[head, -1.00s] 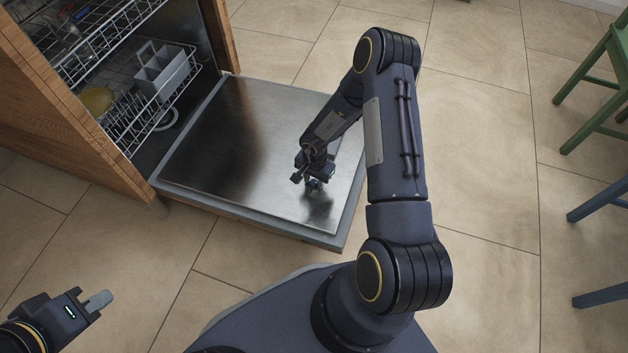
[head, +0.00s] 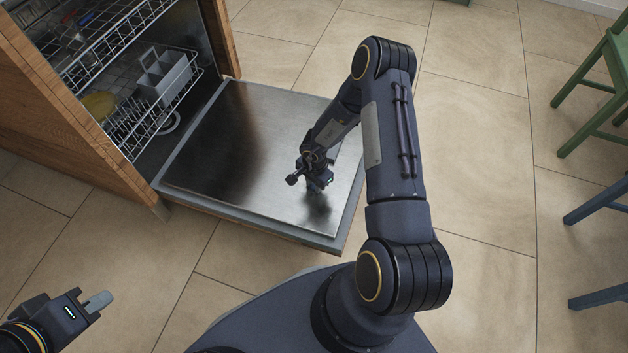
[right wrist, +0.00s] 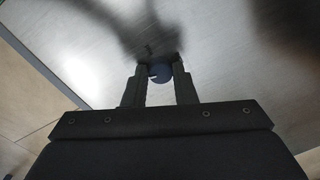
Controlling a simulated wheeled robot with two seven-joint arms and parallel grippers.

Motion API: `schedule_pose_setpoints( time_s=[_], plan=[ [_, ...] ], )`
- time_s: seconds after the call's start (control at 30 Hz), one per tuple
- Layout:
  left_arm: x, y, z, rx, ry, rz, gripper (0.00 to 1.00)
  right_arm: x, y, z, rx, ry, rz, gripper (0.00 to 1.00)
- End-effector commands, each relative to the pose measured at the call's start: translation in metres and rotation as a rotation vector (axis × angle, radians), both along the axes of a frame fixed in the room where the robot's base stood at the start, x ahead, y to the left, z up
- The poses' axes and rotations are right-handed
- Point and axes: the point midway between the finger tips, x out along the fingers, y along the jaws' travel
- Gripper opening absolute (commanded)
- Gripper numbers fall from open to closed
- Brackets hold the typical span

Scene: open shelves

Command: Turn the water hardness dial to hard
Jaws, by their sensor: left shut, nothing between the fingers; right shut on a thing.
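The dishwasher door (head: 245,140) lies folded down flat. In the right wrist view a small round bluish dial (right wrist: 160,73) sits on the door's metal inner face (right wrist: 100,60). My right gripper (right wrist: 159,80) points down at the door, its two fingers shut on the dial from both sides. In the head view my right gripper (head: 316,187) is near the door's right side and hides most of the dial; the dial's markings cannot be read. My left gripper (head: 100,302) is at the lower left, shut and empty, over the floor away from the door.
The dishwasher's wire racks (head: 150,115) hold a grey cutlery basket (head: 163,75) and some dishes. A wooden cabinet (head: 60,130) surrounds it. A green chair (head: 600,100) and a blue-grey chair (head: 598,205) stand at the right. The tiled floor between is clear.

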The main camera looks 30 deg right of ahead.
Motion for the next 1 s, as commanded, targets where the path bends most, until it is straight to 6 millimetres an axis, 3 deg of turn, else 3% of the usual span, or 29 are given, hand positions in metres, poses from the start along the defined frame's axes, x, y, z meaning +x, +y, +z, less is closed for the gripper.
schedule_pose_setpoints(
  time_s=[0.1,0.4,1.0],
  plan=[
    [0.000,0.000,0.015,0.000,0.000,0.000,0.00,0.000,0.001,0.004,-0.001,-0.001,-0.103,0.02],
    [0.000,0.000,0.034,0.000,0.000,0.000,0.00,0.000,0.001,0.003,-0.009,-0.008,-0.387,0.02],
    [0.000,0.000,0.054,0.000,0.000,0.000,0.00,0.001,0.002,0.001,-0.024,-0.022,-0.958,0.02]
  ],
)
